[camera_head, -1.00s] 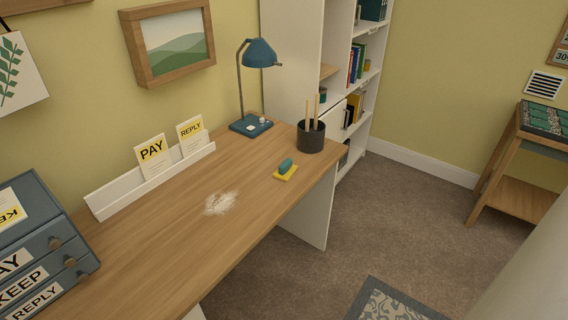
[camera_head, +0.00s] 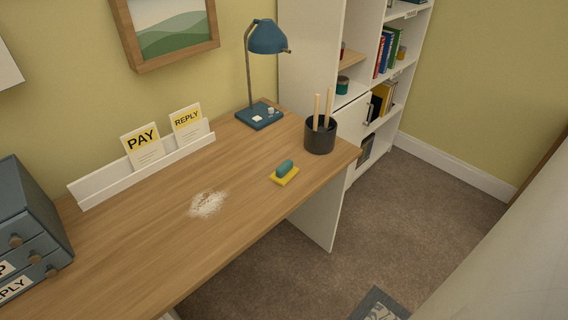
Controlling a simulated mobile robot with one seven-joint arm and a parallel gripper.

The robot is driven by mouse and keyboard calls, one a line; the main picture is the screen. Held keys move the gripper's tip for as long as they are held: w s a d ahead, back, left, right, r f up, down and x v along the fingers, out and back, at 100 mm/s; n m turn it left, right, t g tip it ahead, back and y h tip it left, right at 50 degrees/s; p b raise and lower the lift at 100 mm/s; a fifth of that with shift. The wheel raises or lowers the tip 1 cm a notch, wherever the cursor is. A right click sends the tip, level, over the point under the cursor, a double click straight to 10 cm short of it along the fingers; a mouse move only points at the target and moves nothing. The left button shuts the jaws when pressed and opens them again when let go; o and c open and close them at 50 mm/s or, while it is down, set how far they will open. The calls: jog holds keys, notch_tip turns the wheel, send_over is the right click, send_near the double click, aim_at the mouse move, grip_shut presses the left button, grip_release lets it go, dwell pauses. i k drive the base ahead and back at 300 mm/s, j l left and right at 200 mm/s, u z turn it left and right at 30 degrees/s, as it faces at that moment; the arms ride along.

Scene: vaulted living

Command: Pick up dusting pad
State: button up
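The dusting pad (camera_head: 285,174) lies on the wooden desk (camera_head: 150,235) near its front right edge. It has a flat yellow base and a rounded teal grip on top. A patch of pale dust (camera_head: 207,204) lies on the desk to the left of the pad, apart from it. My gripper is not in view.
A dark cup with sticks (camera_head: 320,135) stands behind the pad to the right. A blue lamp (camera_head: 260,115), a white letter rack (camera_head: 150,166) and a drawer box (camera_head: 30,225) stand on the desk. A pale surface fills the lower right. Carpet (camera_head: 400,220) lies right of the desk.

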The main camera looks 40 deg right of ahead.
aim_at(286, 172)
jog(key=i+l+u, duration=0.1)
jog(key=l, duration=0.45)
jog(key=i+l+u, duration=0.1)
jog(key=l, duration=1.05)
jog(key=i+u, duration=0.05)
